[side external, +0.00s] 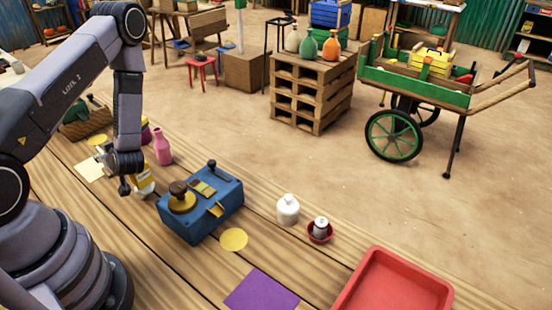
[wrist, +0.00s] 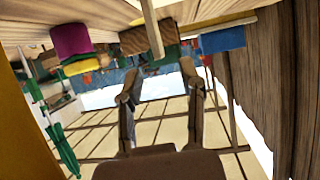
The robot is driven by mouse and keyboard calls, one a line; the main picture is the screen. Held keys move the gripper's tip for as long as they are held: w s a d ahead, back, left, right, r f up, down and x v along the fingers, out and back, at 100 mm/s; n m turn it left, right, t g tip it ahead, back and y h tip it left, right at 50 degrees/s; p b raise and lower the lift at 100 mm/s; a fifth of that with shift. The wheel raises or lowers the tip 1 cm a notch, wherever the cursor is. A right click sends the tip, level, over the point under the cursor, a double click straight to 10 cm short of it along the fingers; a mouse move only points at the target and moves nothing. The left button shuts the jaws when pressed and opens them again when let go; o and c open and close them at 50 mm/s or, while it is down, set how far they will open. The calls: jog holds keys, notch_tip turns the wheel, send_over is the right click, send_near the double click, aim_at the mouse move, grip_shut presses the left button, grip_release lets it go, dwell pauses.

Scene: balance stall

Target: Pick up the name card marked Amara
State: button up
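My gripper (side external: 128,178) hangs low over the left part of the wooden table, beside a white and yellow bottle-like object (side external: 146,180). In the wrist view my gripper (wrist: 160,80) has its two fingers apart, with nothing between them. I cannot make out a card marked Amara in either view. A flat cream sheet (side external: 89,169) lies on the table just left of the gripper, partly hidden by it. No writing on it is readable, so I cannot tell whether it is a name card.
A blue box with a dark knob (side external: 228,192) stands right of my gripper. A pink bottle (side external: 163,150) is behind it. Farther right are a white bottle (side external: 288,211), a small red bowl (side external: 326,238), a purple square (side external: 260,291) and a red tray (side external: 395,288).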

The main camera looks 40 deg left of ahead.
aim_at(101, 151)
jog(key=shift+r+x, duration=0.15)
jog(key=shift+x, duration=1.2)
jog(key=shift+r+x, duration=0.15)
jog(key=shift+x, duration=1.25)
jog(key=shift+w+a, duration=0.1)
grip_shut()
